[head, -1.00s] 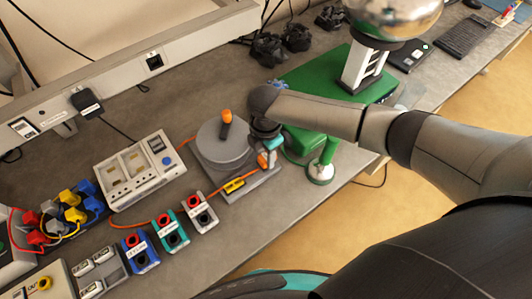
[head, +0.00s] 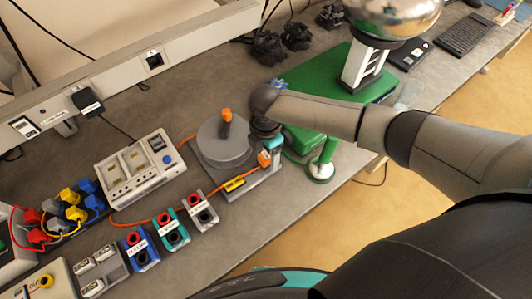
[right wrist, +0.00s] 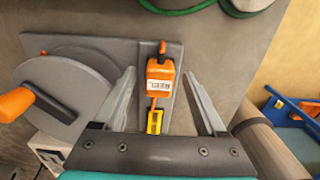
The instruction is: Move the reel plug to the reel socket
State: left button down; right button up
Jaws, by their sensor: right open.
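The reel plug (head: 264,159) is a small orange block on the front right of the grey reel base (head: 262,183). In the right wrist view the plug (right wrist: 160,70) carries a white label reading REEL. My right gripper (right wrist: 159,76) is open, with one finger on each side of the plug and visible gaps between. In the head view the right gripper (head: 270,143) is partly hidden by its own wrist. Grey, teal and blue socket blocks (head: 203,212) stand left of the reel; their labels are too small to read, so I cannot tell which is the reel socket. My left gripper is not in view.
The reel drum (head: 222,143) with its orange crank stands beside the plug. A green machine (head: 325,113) is close behind and right of the gripper. An orange cable (head: 135,222) runs left past a white panel box (head: 140,172). Bare bench lies along the front edge.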

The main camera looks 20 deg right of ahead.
notch_tip(320, 180, up, 15)
jog(key=shift+r+p, duration=0.15)
jog(key=shift+p, duration=0.2)
dwell(0.3)
